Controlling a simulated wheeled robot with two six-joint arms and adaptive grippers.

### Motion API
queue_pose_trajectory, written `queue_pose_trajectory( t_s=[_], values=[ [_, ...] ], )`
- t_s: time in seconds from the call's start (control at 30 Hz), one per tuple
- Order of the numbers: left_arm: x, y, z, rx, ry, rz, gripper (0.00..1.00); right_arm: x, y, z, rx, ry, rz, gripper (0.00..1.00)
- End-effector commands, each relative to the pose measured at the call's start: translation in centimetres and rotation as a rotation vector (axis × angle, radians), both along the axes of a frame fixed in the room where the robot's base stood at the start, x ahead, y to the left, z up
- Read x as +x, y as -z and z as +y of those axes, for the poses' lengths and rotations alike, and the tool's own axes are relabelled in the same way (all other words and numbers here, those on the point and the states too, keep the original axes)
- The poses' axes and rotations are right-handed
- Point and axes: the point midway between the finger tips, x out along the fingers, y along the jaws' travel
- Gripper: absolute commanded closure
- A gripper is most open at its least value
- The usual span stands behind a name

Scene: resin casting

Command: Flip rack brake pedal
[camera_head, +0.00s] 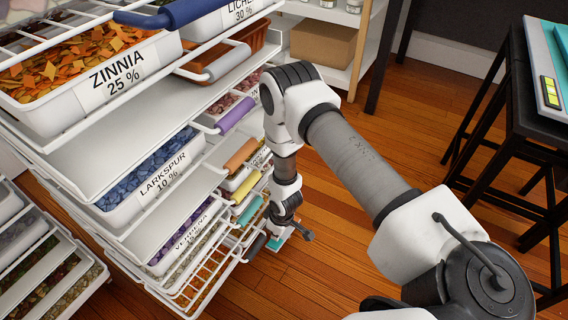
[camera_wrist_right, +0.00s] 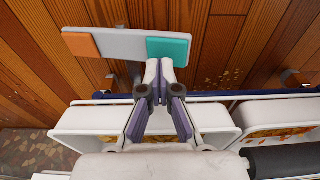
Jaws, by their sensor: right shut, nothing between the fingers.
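The brake pedal (camera_wrist_right: 122,45) shows in the right wrist view as a pale grey bar with an orange pad (camera_wrist_right: 81,45) at its left end and a teal pad (camera_wrist_right: 169,50) at its right end. In the head view only a bit of teal (camera_head: 276,242) shows low by the rack, beside my right wrist. My right gripper (camera_wrist_right: 160,62) is shut and empty, its fingertips overlapping the lower left edge of the teal pad. I cannot tell whether they touch it. In the head view its fingers are hidden behind the wrist. My left gripper is not in view.
The white wire rack (camera_head: 210,265) fills the left, with labelled bins such as the Zinnia bin (camera_head: 110,80) and the Larkspur bin (camera_head: 155,180). A black-framed table (camera_head: 530,120) stands at right. The wooden floor (camera_head: 400,125) between is clear. A cardboard box (camera_head: 325,45) sits on a back shelf.

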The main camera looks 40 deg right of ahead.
Motion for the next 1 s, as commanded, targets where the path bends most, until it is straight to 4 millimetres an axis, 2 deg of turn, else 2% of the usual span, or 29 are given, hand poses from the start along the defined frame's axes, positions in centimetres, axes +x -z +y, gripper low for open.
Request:
queue_pose_trajectory(
  t_s=[1.0],
  values=[
    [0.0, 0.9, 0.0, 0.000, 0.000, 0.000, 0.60, 0.0, 1.2, 0.0, 0.000, 0.000, 0.000, 1.00]
  ],
)
